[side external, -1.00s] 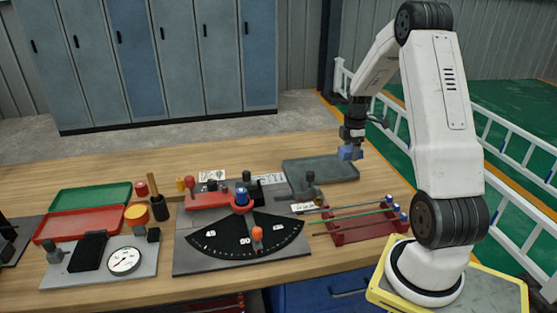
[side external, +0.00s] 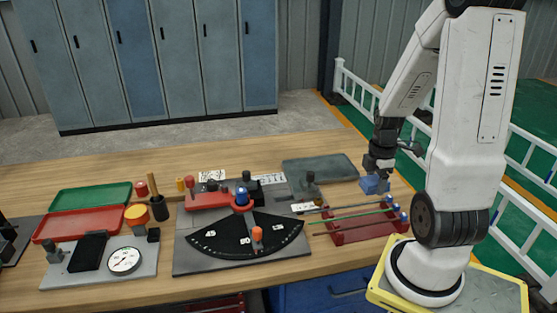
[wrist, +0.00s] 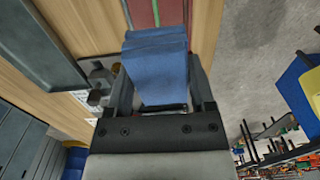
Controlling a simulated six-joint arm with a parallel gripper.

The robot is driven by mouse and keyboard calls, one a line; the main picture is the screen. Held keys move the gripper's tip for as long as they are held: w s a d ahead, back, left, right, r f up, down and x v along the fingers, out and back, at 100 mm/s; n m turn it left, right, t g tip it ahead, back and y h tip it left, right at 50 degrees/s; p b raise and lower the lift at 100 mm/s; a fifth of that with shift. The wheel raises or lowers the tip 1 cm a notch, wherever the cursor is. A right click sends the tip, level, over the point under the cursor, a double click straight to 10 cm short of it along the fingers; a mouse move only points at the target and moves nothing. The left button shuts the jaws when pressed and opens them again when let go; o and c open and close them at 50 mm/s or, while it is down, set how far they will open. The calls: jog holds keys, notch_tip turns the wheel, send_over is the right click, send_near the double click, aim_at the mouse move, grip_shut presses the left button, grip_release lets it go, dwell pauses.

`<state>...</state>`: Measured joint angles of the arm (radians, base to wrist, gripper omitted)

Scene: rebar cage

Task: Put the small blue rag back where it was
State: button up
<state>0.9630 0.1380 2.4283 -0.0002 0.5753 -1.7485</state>
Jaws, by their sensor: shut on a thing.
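The small blue rag (side external: 374,185) is held in my gripper (side external: 376,175), above the right part of the bench, close to the back right of the red rack. In the wrist view the folded blue rag (wrist: 160,65) fills the space between the two fingers of my gripper (wrist: 160,90). The gripper is shut on it. The rag appears clear of the bench top, but its exact height is hard to tell.
A grey tray (side external: 320,167) lies behind and left of my gripper. The red rack (side external: 365,234) with several rods stands in front. A bending plate with a black dial (side external: 245,240) is in the middle. Bare wood (side external: 398,190) shows right of the rag.

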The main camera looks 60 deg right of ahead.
jog(key=shift+s+a, duration=0.15)
jog(key=shift+a, duration=0.1)
jog(key=shift+f, duration=0.1)
send_near(343, 197)
jog(key=s+a+r, duration=0.2)
jog(key=s+a, duration=0.1)
jog(key=s, duration=0.1)
jog(key=w+f, duration=0.1)
jog(key=d+f, duration=0.1)
jog(key=w+d+f, duration=0.1)
jog(key=f, duration=0.1)
jog(key=shift+w, duration=0.3)
jog(key=shift+w+d+f, duration=0.4)
jog(key=shift+w+f, duration=0.05)
jog(key=shift+f, duration=0.2)
jog(key=shift+f, duration=0.1)
jog(key=shift+w+d+f, duration=0.1)
jog(key=shift+f, duration=0.05)
jog(key=shift+w+d+f, duration=0.1)
jog(key=shift+f, duration=1.5)
